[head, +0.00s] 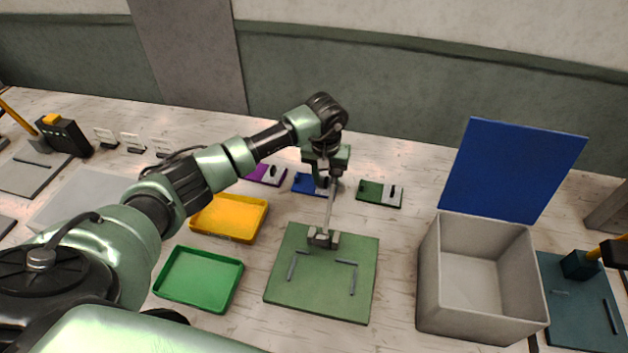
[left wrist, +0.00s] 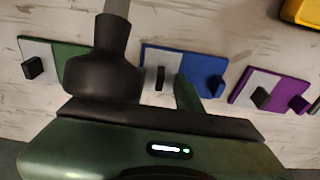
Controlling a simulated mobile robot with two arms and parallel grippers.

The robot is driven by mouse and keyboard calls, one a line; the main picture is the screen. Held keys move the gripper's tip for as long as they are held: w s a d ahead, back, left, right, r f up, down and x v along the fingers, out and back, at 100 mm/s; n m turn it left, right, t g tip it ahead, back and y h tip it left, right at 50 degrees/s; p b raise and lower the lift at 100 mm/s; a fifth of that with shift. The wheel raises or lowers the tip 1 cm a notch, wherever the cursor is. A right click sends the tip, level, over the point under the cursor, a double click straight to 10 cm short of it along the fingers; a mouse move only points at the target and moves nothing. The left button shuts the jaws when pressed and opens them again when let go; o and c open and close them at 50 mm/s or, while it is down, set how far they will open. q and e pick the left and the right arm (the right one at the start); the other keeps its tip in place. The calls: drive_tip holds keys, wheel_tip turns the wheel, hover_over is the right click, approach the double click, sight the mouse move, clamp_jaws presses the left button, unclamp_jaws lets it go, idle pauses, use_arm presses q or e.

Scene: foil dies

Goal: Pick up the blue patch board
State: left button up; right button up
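The blue patch board (head: 302,182) lies flat on the bench at the back, between a purple board (head: 262,173) and a green board (head: 370,191). In the left wrist view the blue board (left wrist: 205,68) has a pale half with a dark upright tab. My left gripper (head: 325,172) is over the right end of the blue board and hides part of it. One green finger tip (left wrist: 187,92) shows near the board; I cannot tell whether it touches. A grey rod (head: 329,205) with a dark knob (left wrist: 103,65) stands close beside the gripper. My right gripper is not in view.
The rod's base rests on a green mat (head: 290,297). A yellow tray (head: 230,217) and a green tray (head: 199,279) lie left of it. A grey box (head: 444,290) with a blue panel (head: 512,172) stands right. Bench between the mat and box is clear.

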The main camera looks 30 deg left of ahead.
use_arm(q)
drive_tip(key=shift+f, duration=0.2)
clamp_jaws()
